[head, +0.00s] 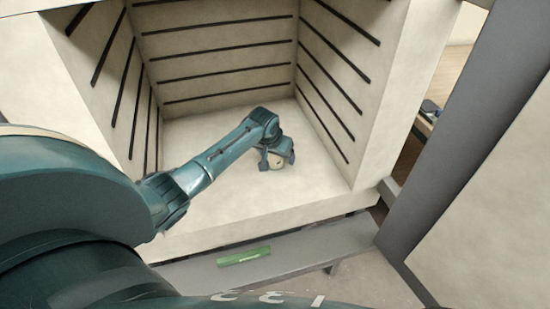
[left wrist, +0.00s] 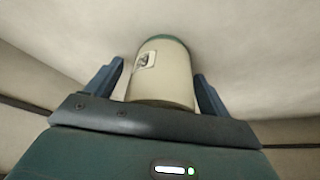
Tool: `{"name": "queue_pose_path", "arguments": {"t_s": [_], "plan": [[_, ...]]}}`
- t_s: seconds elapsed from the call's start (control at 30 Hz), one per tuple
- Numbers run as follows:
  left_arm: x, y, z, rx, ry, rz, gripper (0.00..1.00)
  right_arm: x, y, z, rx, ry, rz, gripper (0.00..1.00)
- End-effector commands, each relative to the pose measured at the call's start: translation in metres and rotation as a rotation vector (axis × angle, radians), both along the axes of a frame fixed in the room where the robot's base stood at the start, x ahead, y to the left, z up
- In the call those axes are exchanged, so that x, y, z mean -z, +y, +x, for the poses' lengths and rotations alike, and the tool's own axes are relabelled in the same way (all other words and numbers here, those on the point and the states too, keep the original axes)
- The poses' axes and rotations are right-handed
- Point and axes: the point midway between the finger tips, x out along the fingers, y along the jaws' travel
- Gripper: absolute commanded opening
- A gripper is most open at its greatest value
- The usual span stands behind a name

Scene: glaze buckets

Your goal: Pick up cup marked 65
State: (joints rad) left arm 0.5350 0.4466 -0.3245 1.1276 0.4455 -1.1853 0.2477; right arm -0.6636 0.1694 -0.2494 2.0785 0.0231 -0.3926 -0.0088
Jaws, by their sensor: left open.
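A cream cup (left wrist: 160,85) with a green rim stands between the two fingers of my left gripper (left wrist: 159,85) in the left wrist view. A small marked label shows on its side, but the number is too small to read. My left gripper (head: 276,162) is open, with one finger on each side of the cup; I cannot tell whether they touch it. In the head view the cup (head: 275,161) is mostly hidden by the gripper, on the kiln floor. My right gripper is not in view.
The kiln chamber (head: 215,45) has pale walls with dark horizontal grooves close around my left arm. Its floor (head: 320,180) is clear beside the gripper. A grey ledge (head: 320,243) with a green object (head: 244,256) lies in front. A grey post (head: 440,150) stands right.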

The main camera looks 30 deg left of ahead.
Motion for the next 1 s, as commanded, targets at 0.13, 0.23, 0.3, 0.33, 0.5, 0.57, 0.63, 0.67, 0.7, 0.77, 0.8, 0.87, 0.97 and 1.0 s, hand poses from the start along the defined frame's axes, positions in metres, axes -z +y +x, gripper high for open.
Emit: {"name": "queue_pose_path", "arguments": {"t_s": [0.13, 0.23, 0.3, 0.33, 0.5, 0.57, 0.63, 0.67, 0.7, 0.77, 0.8, 0.87, 0.97, 1.0], "plan": [[-0.0003, -0.0002, -0.0001, 0.0, 0.0, 0.0, 0.78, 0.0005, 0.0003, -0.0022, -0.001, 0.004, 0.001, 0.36], [-0.0003, -0.0002, -0.0003, 0.0, 0.001, 0.0, 0.7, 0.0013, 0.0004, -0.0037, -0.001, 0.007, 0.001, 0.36], [-0.0003, -0.0002, -0.0003, 0.0, 0.001, 0.0, 0.64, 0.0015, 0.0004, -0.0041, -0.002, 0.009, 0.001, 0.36], [-0.0003, -0.0002, -0.0003, -0.001, 0.001, -0.001, 0.61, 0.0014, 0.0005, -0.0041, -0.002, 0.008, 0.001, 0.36], [-0.0003, -0.0002, -0.0004, -0.001, 0.001, -0.001, 0.47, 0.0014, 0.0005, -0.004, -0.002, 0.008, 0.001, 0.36], [-0.0003, -0.0002, -0.0004, -0.001, 0.001, -0.001, 0.43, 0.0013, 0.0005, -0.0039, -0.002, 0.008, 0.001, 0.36], [-0.0003, -0.0002, -0.0004, -0.001, 0.001, -0.001, 0.37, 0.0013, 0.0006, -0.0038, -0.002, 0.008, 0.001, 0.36], [-0.0003, -0.0001, -0.0004, -0.001, 0.001, -0.001, 0.34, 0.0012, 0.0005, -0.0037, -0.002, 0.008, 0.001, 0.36], [-0.0003, -0.0002, -0.0004, -0.001, 0.001, -0.001, 0.31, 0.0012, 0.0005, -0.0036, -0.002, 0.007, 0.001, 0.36], [-0.0009, -0.0001, 0.0, -0.001, 0.0, 0.0, 0.28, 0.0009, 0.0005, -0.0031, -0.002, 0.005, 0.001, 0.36], [-0.0009, -0.0001, 0.0, -0.001, 0.0, 0.0, 0.28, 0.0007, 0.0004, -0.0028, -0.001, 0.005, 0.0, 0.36], [-0.0009, -0.0001, 0.0, -0.001, 0.0, 0.0, 0.28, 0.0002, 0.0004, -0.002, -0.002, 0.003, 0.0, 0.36], [-0.002, -0.0001, 0.0001, -0.001, -0.001, 0.0, 0.28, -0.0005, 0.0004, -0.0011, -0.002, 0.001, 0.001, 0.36], [-0.0041, 0.0, 0.0002, -0.001, -0.001, 0.0, 0.28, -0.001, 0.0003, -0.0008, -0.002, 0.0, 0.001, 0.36]]}}
